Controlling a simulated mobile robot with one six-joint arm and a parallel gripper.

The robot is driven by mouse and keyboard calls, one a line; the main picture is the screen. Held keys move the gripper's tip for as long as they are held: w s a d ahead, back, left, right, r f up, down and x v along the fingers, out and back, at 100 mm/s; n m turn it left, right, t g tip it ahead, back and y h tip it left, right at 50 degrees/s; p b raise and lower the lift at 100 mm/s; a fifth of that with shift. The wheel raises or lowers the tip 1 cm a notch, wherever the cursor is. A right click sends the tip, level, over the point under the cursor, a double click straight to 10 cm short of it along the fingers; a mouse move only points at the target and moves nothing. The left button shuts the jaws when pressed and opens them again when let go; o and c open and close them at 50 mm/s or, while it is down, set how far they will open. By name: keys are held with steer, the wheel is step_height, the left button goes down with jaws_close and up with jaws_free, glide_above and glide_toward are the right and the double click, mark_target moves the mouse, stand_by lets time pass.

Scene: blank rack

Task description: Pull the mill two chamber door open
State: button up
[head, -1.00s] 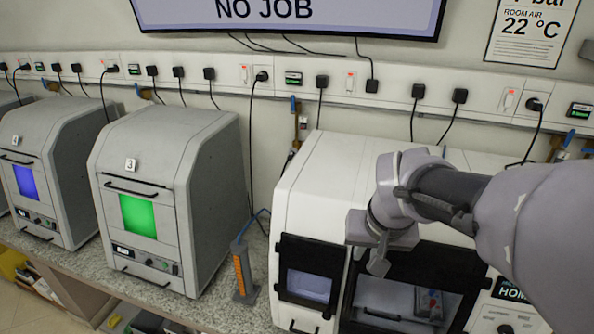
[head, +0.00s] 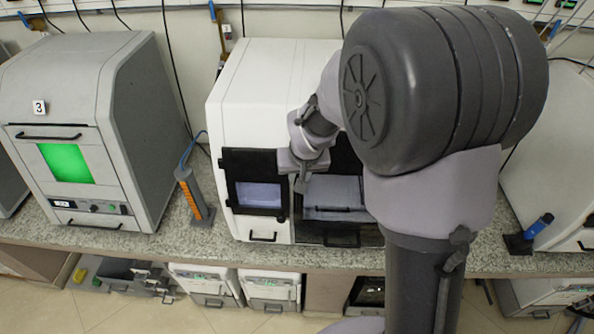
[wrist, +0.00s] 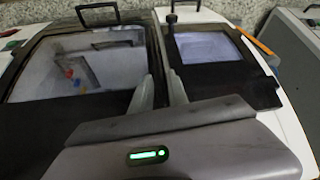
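A white machine (head: 243,100) stands on the bench. It has a small black-framed panel (head: 258,182) on its left and a wider black-framed chamber door (head: 352,238) on its right. The chamber door looks shut in the wrist view (wrist: 20,88), and red and blue bits show through its window. No label reading mill two is legible. My gripper (head: 300,184) is in front of the strip between panel and door. My arm hides the door's right part.
A grey machine marked 3 (head: 110,120) with a green window stands to the left. An orange-striped holder (head: 192,198) stands between it and the white machine. A blue-topped tool (head: 538,226) is on the bench at right. Several boxes (head: 268,288) are under the bench.

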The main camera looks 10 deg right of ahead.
jaws_close()
stand_by(1.4)
